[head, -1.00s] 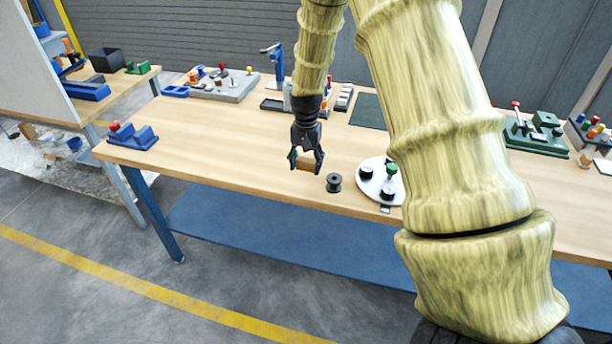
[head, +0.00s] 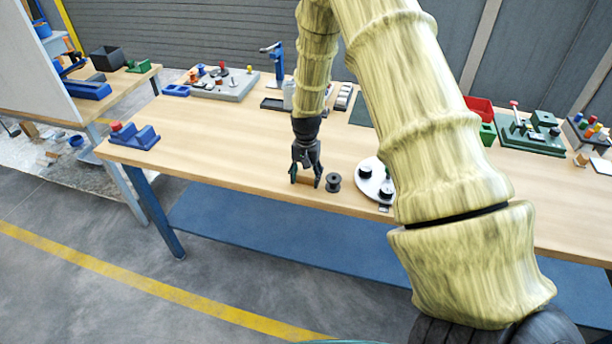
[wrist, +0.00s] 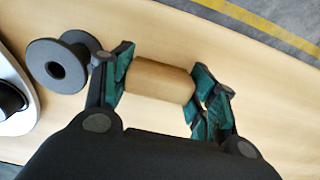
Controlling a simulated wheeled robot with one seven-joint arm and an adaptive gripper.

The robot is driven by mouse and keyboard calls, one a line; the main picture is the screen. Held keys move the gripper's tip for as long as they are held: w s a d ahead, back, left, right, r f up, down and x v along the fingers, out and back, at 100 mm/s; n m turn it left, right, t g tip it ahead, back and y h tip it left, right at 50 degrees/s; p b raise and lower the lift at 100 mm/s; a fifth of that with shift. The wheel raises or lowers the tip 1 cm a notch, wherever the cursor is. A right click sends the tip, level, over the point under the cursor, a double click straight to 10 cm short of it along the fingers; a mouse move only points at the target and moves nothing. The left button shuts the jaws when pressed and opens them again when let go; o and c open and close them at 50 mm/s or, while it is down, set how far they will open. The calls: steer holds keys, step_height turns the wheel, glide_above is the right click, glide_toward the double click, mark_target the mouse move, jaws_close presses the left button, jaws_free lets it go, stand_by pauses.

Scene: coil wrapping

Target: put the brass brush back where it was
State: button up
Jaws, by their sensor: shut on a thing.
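My gripper (head: 306,180) is low over the front part of the workbench, pointing down. It is shut on a tan, wood-like block (wrist: 159,80), which lies crosswise between the green-lined finger pads in the wrist view. This block may be the brass brush; no bristles show. In the head view the block (head: 305,180) is small and close to the tabletop, and I cannot tell whether it touches.
A dark grey spool (head: 333,182) stands just right of my gripper; it also shows in the wrist view (wrist: 60,66). A white round plate (head: 369,171) with black knobs is farther right.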

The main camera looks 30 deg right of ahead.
mark_target(306, 174)
steer(key=o, duration=1)
steer(key=shift+f, duration=0.15)
steer(key=shift+o, duration=0.2)
steer(key=shift+r, duration=0.3)
step_height(306, 174, up, 12)
steer(key=b, duration=0.4)
steer(key=shift+f, duration=0.15)
